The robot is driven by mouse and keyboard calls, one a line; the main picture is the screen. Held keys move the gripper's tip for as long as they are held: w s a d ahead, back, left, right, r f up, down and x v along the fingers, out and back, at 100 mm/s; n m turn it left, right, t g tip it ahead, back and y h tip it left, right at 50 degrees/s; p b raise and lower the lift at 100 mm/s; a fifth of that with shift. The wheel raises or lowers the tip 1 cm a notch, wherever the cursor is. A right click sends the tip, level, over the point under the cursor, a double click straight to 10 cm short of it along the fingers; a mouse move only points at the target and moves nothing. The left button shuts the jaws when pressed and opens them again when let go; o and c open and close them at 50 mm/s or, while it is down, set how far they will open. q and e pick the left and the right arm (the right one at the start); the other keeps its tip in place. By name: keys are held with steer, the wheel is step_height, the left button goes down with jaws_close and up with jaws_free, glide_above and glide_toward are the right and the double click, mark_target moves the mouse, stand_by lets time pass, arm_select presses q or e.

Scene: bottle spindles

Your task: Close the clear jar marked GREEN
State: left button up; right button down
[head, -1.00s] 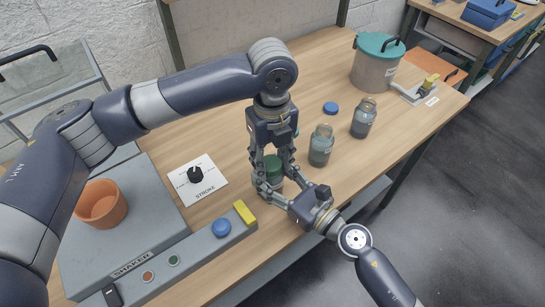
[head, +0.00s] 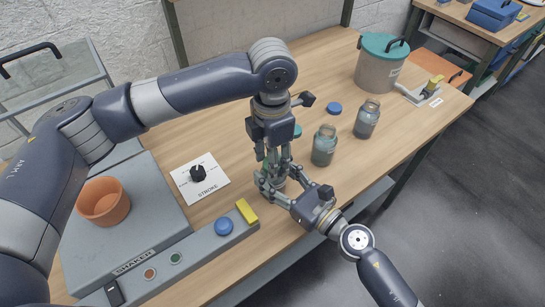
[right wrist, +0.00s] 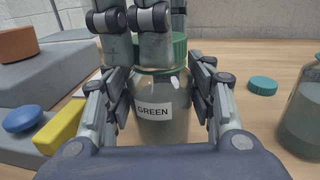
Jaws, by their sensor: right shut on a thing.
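The clear jar marked GREEN (right wrist: 165,130) stands upright on the table in the right wrist view, its white label facing me. A green lid (right wrist: 178,52) sits on its top; I cannot tell how tightly. My right gripper (head: 275,188) is shut on the jar's body, with one finger on each side. My left gripper (head: 271,172) points down from above, and its fingers (right wrist: 140,55) are at the lid, covering its left part. Whether they grip the lid is unclear. In the head view the grippers hide most of the jar and lid.
Two other jars (head: 323,147) (head: 366,118) stand open to the right. A blue lid (head: 334,108) and a teal lid (right wrist: 262,85) lie on the table. The shaker (head: 150,262), with a yellow block (head: 247,211), is close on the left. A lidded bucket (head: 380,62) stands farther back.

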arm_select(q)
steer(key=o, duration=0.7)
steer(key=shift+r, duration=2.25)
